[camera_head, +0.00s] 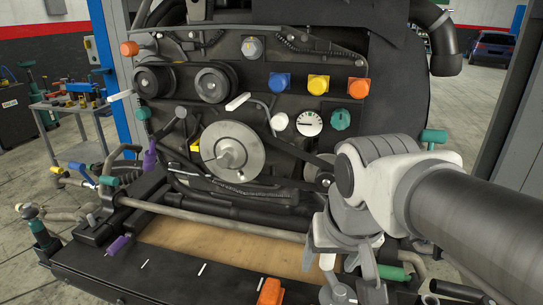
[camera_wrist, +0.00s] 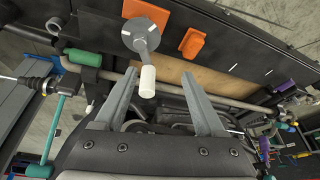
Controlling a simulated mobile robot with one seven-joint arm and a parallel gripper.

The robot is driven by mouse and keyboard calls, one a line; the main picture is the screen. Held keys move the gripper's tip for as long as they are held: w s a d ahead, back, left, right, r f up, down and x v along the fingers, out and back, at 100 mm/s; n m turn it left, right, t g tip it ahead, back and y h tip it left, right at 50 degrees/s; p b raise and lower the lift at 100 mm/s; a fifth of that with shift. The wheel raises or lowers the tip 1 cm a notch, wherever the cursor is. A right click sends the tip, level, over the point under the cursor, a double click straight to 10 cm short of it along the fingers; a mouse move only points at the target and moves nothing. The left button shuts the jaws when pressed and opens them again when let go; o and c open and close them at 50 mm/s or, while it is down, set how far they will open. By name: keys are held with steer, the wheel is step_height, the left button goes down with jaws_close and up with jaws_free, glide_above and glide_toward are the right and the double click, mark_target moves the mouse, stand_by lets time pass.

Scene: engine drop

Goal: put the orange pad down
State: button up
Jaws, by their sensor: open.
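The orange pad (camera_head: 270,291) lies on the black front ledge (camera_head: 190,268) at the bottom of the head view. It also shows in the wrist view (camera_wrist: 192,43), flat on the ledge and beyond my fingertips. My gripper (camera_wrist: 158,84) is open, and nothing is held between its two grey fingers. The pad is apart from both fingers. In the head view my wrist is to the right of the pad, and the fingers are hard to make out there.
A grey round knob with a white handle (camera_wrist: 148,80) stands close to the fingers, with another orange piece (camera_wrist: 147,15) beside it. A wooden strip (camera_head: 220,241) and a long bar (camera_head: 210,218) run behind the ledge. The engine front (camera_head: 240,130) rises behind.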

steer(key=shift+n+t, duration=0.6)
steer(key=shift+t, duration=0.1)
steer(key=s, duration=0.1)
steer(key=s+d, duration=0.2)
steer(key=shift+s+r, duration=0.15)
steer(key=shift+s, duration=0.15)
stand_by(0.4)
steer(key=c, duration=0.4)
steer(key=shift+o, duration=0.2)
steer(key=shift+a, duration=0.1)
